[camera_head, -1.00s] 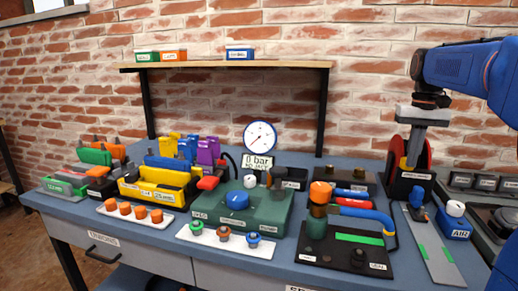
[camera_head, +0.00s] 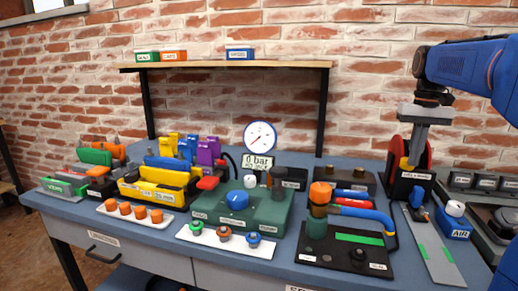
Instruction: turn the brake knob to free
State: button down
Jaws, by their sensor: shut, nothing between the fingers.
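My gripper (camera_head: 414,164) points down at the right of the bench, in front of a red reel (camera_head: 425,152) in a black stand. Its fingers are shut with nothing between them. A small yellow part shows at the fingertips, against the reel; I cannot tell whether they touch. No knob can be surely read as the brake knob. A blue knob (camera_head: 237,200) sits on the green console (camera_head: 265,216), well left of my gripper. The labels there are too small to read.
The bench (camera_head: 290,270) is crowded. A black plate (camera_head: 345,255) with an orange-capped fitting (camera_head: 320,193) and blue hose lies left of a grey strip (camera_head: 432,250). A blue AIR box (camera_head: 455,228) is at the right.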

jog(key=shift+r, duration=2.7)
jog(key=shift+s, duration=0.15)
